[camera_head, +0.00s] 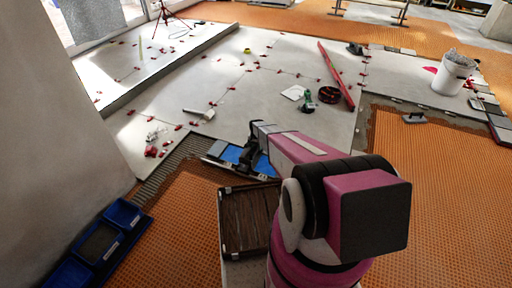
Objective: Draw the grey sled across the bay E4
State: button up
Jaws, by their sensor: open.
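The grey sled seems to be the low grey-edged piece with blue panels (231,154) on the floor left of centre, partly hidden by my gripper and arm. My gripper (246,163) is dark, points down and is open over its right part. I cannot tell whether the fingers touch it or stand around a part of it. Bay E4 appears to be the grey ridged mortar strip (172,168) left of the sled, between the pale tiles and the orange mat; no label is readable.
Pale laid tiles (270,85) with red clips spread beyond the sled. A brown slatted crate (247,222) stands close in front of it. Blue bins (99,243) sit at lower left beside a wall. A white bucket (453,74) stands at right. Orange matting (440,170) is mostly clear.

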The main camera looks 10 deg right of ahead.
grip_shut()
jog(key=s+d, duration=0.7)
jog(key=d, duration=0.4)
jog(key=s+d, duration=0.7)
jog(key=d, duration=0.4)
grip_release()
jog(key=shift+r, duration=0.2)
notch_tip(320, 180, up, 10)
jog(key=shift+r, duration=0.25)
jog(key=shift+s, duration=0.1)
